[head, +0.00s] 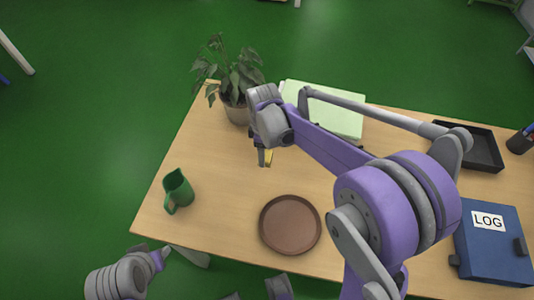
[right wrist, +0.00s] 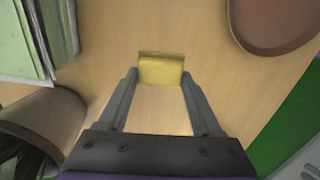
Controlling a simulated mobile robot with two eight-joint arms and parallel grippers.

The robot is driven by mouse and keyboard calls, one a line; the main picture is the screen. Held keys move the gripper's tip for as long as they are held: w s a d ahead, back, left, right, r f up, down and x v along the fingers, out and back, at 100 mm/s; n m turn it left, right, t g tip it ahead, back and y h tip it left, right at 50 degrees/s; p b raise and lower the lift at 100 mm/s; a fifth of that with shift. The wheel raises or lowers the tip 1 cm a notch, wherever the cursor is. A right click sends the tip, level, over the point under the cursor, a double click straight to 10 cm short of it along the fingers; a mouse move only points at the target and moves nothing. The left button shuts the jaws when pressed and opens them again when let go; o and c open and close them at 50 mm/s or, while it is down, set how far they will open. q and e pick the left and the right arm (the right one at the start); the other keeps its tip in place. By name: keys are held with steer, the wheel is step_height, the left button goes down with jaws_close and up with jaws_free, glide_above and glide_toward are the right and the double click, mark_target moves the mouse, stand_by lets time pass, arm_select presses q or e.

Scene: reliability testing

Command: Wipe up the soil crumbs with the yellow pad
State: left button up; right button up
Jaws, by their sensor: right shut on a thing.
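The yellow pad (head: 268,158) is a small block at the tip of my right gripper (head: 263,157), over the wooden table to the left of its middle. In the right wrist view the pad (right wrist: 160,72) sits between the fingertips of my right gripper (right wrist: 160,76), which is shut on it. I cannot make out any soil crumbs in either view. My left gripper (head: 162,255) is low at the left, by the table's front edge. Whether its jaws are open or shut does not show clearly.
A potted plant (head: 236,108) and pale green papers (head: 340,115) are behind my right gripper. A green jug (head: 178,189) stands at left, a round brown tray (head: 290,225) in front. A blue LOG binder (head: 490,250) and black tray (head: 480,150) lie right.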

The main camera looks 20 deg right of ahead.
steer(key=shift+r+p, duration=0.5)
steer(key=shift+r, duration=0.55)
steer(key=shift+s, duration=0.1)
